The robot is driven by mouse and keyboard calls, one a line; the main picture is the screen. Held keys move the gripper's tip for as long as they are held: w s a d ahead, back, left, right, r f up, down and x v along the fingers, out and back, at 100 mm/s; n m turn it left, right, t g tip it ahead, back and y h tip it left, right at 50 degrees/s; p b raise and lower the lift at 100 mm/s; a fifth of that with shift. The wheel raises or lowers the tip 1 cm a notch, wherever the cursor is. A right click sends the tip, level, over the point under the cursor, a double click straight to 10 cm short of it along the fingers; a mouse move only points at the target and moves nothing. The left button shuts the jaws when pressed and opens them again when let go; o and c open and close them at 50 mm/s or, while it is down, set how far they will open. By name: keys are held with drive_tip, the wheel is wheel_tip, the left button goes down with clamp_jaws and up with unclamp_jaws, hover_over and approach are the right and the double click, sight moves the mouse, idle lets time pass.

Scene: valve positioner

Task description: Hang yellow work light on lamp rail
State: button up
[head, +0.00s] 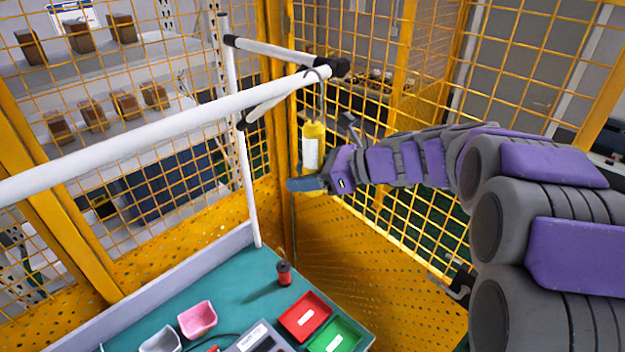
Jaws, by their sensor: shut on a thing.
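The yellow work light (312,150) hangs upright, with a yellow top, a pale white body and a thin dark hook (319,74) above it. The hook's curve overlaps the end of the white lamp rail (200,119) near its black cap; I cannot tell if it bears on the rail. My gripper (322,168) reaches in from the right and is shut on the work light. One bluish finger shows below the light's body; the exact contact is partly hidden.
White bars and a post (240,150) form the rail frame. A green bench (225,285) below carries a red bin (304,316), a green bin (334,338), a pink bin (197,320) and a small red-and-black object (284,273). Yellow mesh fencing (480,190) encloses the area.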

drive_tip(key=w+a+f+b, duration=0.1)
drive_tip(key=w+a+f, duration=0.1)
drive_tip(key=w+a, duration=0.2)
drive_tip(key=shift+w+a+b, duration=0.35)
drive_tip(key=shift+a, duration=0.5)
idle(0.5)
drive_tip(key=o, duration=1.3)
